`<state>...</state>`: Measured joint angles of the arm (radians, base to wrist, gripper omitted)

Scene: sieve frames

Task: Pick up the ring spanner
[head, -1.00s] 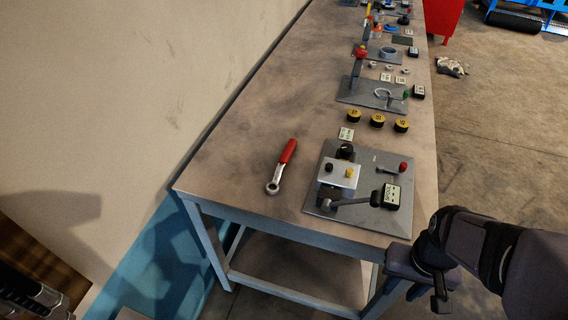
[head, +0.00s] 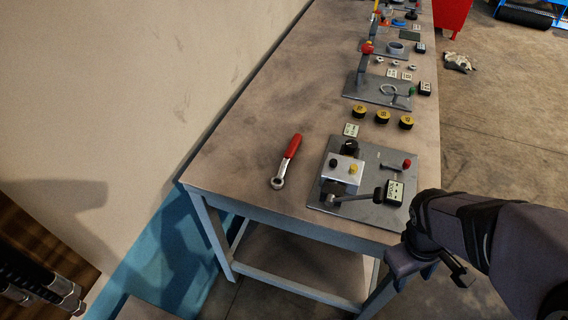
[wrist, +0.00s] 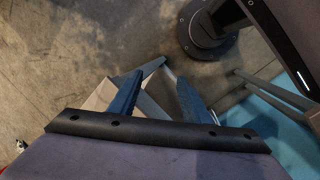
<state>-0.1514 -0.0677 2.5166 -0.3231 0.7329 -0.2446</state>
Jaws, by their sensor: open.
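The ring spanner (head: 287,160) lies flat on the near left part of the bench top (head: 235,150). Its red handle points away and its metal ring end points towards the near edge. My gripper (wrist: 158,78) shows in the wrist view with its two fingers apart and nothing between them. It points down past the bench frame towards the floor. In the head view my arm hangs off the near right corner of the bench, well away from the spanner, and the fingertips cannot be made out. The spanner does not show in the wrist view.
A metal plate with a lever and knobs (head: 318,197) lies right of the spanner. Several yellow-topped discs (head: 383,116) and more fixtures line the bench's right side. A wall (head: 120,80) runs along its left. The bench top around the spanner is clear.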

